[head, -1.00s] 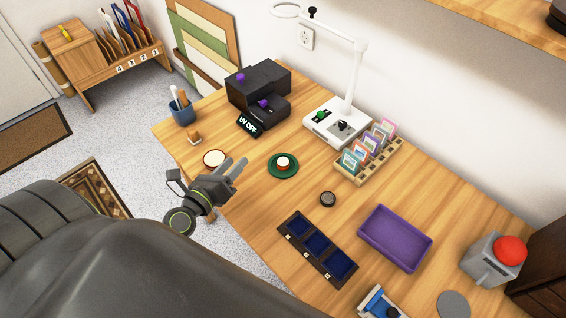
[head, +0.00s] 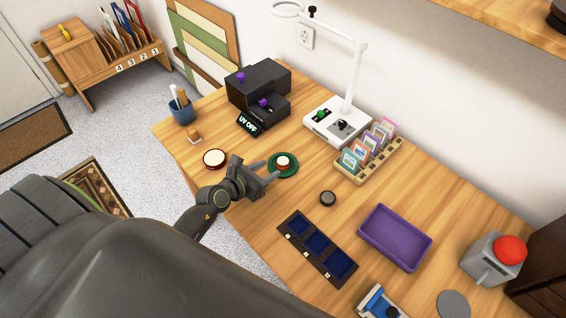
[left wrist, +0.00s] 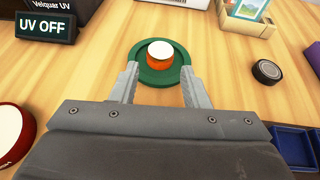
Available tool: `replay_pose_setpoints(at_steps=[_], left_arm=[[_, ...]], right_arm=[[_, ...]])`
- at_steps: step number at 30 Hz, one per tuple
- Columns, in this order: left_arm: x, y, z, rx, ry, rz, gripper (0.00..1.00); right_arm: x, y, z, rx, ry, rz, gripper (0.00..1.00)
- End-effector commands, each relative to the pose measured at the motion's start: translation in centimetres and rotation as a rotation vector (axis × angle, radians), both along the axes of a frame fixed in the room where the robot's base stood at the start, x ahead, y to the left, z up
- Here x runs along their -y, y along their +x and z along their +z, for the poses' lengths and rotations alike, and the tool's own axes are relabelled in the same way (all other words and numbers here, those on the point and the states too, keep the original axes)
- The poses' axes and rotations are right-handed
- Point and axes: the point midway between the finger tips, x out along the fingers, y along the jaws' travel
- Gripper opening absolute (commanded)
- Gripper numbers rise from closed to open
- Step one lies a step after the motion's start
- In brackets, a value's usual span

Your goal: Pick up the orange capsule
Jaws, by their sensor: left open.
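The orange capsule (head: 283,161) has a white top and sits upright on a round dark green dish (head: 291,172) on the wooden table. In the left wrist view the capsule (left wrist: 160,53) shows its orange side below the white top, near the middle of the green dish (left wrist: 146,76). My left gripper (head: 270,168) is open at the left edge of the dish. In the left wrist view its two fingers (left wrist: 160,82) point at the capsule, one to each side and short of it, with nothing between the tips. My right gripper is not in view.
A round white-topped, red-sided container (head: 214,158) stands left of my left gripper. A black UV box (head: 259,86) with a "UV OFF" sign is behind. A card rack (head: 369,162), a small dark puck (head: 328,198) and a purple tray (head: 395,238) lie to the right.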

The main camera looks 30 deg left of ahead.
Motion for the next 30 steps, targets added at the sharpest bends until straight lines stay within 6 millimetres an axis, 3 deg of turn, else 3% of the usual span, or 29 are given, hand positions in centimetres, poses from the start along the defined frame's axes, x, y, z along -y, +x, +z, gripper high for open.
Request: replay_pose_setpoints(at_steps=[8,18,27,30], left_arm=[[0.5,1.8,-0.8,0.001,-0.001,0.000,0.42],[1.5,5.6,-2.4,0.001,-0.001,0.000,0.42],[1.5,5.9,-2.6,0.001,-0.001,0.000,0.42],[1.5,5.9,-2.5,0.001,-0.001,0.000,0.29]], right_arm=[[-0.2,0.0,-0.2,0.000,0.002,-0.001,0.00],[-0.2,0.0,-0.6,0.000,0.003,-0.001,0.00],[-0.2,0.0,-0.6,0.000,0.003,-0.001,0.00],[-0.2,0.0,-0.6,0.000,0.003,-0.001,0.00]])
